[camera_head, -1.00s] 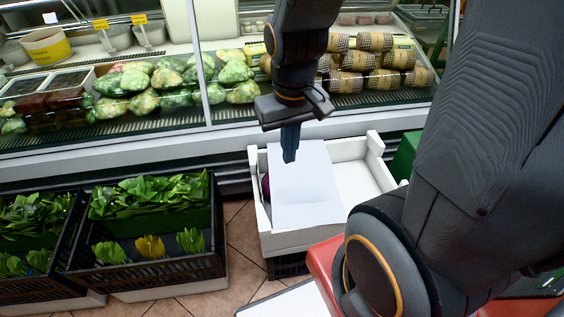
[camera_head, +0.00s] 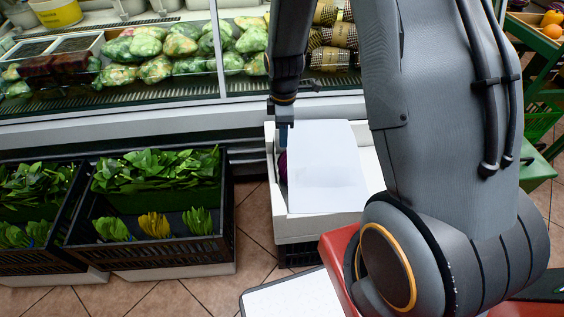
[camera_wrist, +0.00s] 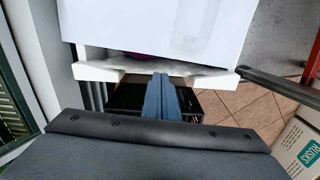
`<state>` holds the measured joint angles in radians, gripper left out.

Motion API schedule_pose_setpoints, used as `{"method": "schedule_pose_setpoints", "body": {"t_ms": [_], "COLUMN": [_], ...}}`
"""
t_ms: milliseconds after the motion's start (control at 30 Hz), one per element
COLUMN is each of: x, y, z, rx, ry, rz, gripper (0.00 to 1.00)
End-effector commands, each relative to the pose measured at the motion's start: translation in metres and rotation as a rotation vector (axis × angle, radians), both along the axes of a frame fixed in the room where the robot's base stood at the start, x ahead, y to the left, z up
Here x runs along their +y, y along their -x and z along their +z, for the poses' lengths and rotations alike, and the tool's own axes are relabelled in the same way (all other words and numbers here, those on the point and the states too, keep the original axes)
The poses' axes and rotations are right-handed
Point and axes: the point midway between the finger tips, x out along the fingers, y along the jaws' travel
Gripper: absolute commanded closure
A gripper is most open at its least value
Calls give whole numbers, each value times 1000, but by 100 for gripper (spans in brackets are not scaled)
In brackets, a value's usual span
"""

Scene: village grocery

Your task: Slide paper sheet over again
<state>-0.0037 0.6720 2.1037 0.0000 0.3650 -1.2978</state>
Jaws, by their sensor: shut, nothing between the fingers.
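The white paper sheet (camera_head: 327,170) lies over the white crate (camera_head: 300,228), covering much of its opening. A sliver of something purple (camera_head: 282,167) shows at the sheet's left edge; most of it is hidden. My gripper (camera_head: 283,146) points down at the crate's left back part, beside the sheet's left edge. Its fingers are together and hold nothing. In the wrist view my gripper (camera_wrist: 160,80) ends near the crate's rim (camera_wrist: 100,70), with the sheet (camera_wrist: 160,25) beyond it. I cannot tell whether the fingertips touch the sheet.
Black crates of leafy greens (camera_head: 150,215) stand left of the white crate. A refrigerated display (camera_head: 180,100) with bagged vegetables (camera_head: 180,45) runs behind. A green stand (camera_head: 540,165) is at right. Tiled floor (camera_head: 253,225) is free between the crates. A cardboard box (camera_wrist: 300,150) shows in the wrist view.

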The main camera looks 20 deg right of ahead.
Motion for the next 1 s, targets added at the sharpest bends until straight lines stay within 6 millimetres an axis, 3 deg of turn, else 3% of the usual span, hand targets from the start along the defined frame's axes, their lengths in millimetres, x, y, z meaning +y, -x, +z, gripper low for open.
{"method": "schedule_pose_setpoints", "body": {"t_ms": [233,700,1000], "x": [1,1,1], "y": [-2,-2,-3], "z": [-23,-94,-106], "rx": [3,2,-1], "ry": [0,0,0], "rz": [34,31,30], "gripper": [100,100,100]}}
